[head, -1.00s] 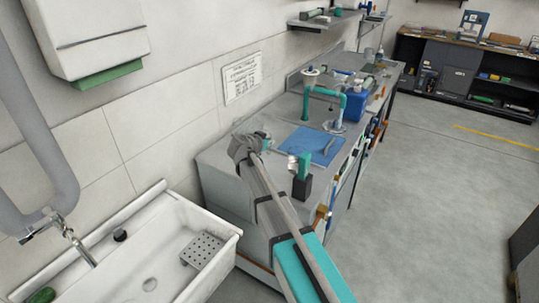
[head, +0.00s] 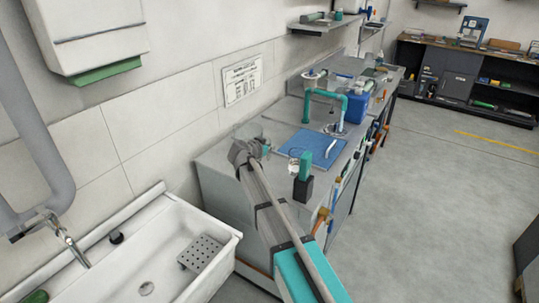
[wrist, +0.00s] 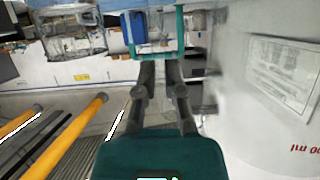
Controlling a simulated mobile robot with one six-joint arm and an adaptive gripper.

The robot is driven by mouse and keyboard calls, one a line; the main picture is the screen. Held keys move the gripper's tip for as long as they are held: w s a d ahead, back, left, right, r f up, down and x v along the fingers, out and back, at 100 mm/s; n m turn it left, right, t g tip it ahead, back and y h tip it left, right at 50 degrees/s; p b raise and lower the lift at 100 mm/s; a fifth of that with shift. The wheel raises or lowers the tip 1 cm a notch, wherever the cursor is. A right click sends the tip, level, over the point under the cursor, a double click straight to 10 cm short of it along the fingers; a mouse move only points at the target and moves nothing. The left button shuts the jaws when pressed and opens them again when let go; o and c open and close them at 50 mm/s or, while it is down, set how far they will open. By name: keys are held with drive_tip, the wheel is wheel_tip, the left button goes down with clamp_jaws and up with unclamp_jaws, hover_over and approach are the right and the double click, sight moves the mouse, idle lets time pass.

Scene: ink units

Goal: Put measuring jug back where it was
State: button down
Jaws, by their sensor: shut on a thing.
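My gripper (wrist: 162,68) is shut, its two dark fingers close together. A large clear measuring jug (wrist: 305,125) with upside-down red "ml" print fills the right of the wrist view, beside the fingers. It appears held at its side, but the exact contact is unclear. In the head view the jug is only a faint clear shape (head: 249,130) above my arm's far end, over the near end of the bench. My arm mostly hides the gripper there. The bench (head: 225,163) carries a blue mat (head: 322,146), just right of my arm's end.
A teal arch (head: 325,92) and a blue container (head: 355,107) stand farther along the bench. A teal block on a black base (head: 303,180) is near the front edge, beside a small clear item (head: 296,153). A white sink (head: 140,265) is at left. The floor at right is clear.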

drive_tip(key=shift+f+b, duration=0.55)
drive_tip(key=shift+f, duration=0.4)
drive_tip(key=c, duration=0.8)
unclamp_jaws()
drive_tip(key=shift+o, duration=0.2)
drive_tip(key=shift+r, duration=0.25)
drive_tip(key=p+v, duration=0.4)
drive_tip(key=v, duration=0.8)
drive_tip(key=shift+p, duration=0.35)
drive_tip(key=shift+s+f, duration=0.1)
drive_tip(key=shift+f, duration=0.1)
